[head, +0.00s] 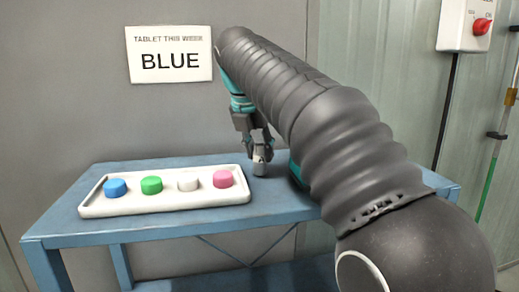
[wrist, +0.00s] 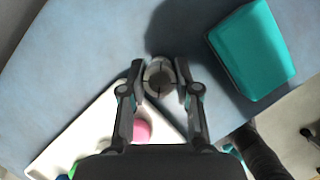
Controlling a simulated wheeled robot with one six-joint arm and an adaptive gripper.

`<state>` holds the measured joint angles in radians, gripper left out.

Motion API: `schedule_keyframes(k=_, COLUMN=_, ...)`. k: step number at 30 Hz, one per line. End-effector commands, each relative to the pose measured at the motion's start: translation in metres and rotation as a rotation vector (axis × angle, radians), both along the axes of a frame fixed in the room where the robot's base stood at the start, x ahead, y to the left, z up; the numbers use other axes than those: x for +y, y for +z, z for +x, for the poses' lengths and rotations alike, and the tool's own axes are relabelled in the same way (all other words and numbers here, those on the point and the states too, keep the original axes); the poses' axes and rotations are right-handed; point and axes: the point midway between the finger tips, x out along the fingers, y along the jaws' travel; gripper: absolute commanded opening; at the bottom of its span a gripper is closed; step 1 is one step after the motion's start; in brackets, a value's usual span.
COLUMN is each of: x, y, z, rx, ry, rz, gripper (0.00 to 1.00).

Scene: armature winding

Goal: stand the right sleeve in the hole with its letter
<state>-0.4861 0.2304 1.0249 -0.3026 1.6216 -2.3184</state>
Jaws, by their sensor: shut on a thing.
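My gripper (head: 261,146) points down over the blue table, just right of a white tray (head: 150,207). It is shut on a small grey cylinder (head: 260,167), which looks like a round, sleeve-like piece from above in the wrist view (wrist: 159,76). The cylinder is low, at or near the table top; I cannot tell if it touches. In the tray stand a blue piece (head: 115,187), a green piece (head: 151,185), a white piece (head: 188,181) and a pink piece (head: 223,179). I see no lettered hole and no letter on the cylinder.
A wall sign (head: 170,55) reads "TABLET THIS WEEK BLUE". A teal box (wrist: 252,50) lies on the table (wrist: 85,60) right of my gripper in the wrist view. A switch box with a red knob (head: 482,27) hangs at the right. Table behind the gripper is clear.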

Motion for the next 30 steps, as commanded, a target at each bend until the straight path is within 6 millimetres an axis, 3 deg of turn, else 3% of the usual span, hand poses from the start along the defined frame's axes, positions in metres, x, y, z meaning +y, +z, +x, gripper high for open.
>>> schedule_keyframes(k=7, x=0.0, y=-0.003, z=0.0, rx=0.0, ry=0.0, rz=0.0, gripper=0.0)
schedule_keyframes(k=8, x=0.0, y=-0.003, z=0.0, rx=0.0, ry=0.0, rz=0.0, gripper=0.36)
schedule_keyframes(k=10, x=0.0, y=-0.002, z=0.0, rx=0.0, ry=0.0, rz=0.0, gripper=0.54)
schedule_keyframes(k=11, x=0.0, y=-0.002, z=0.0, rx=0.0, ry=0.0, rz=0.0, gripper=0.57)
schedule_keyframes(k=22, x=0.0, y=0.002, z=0.0, rx=-0.001, ry=0.0, rz=0.0, gripper=0.57)
schedule_keyframes(k=30, x=0.006, y=0.033, z=-0.012, rx=-0.002, ry=0.001, rz=0.0, gripper=0.57)
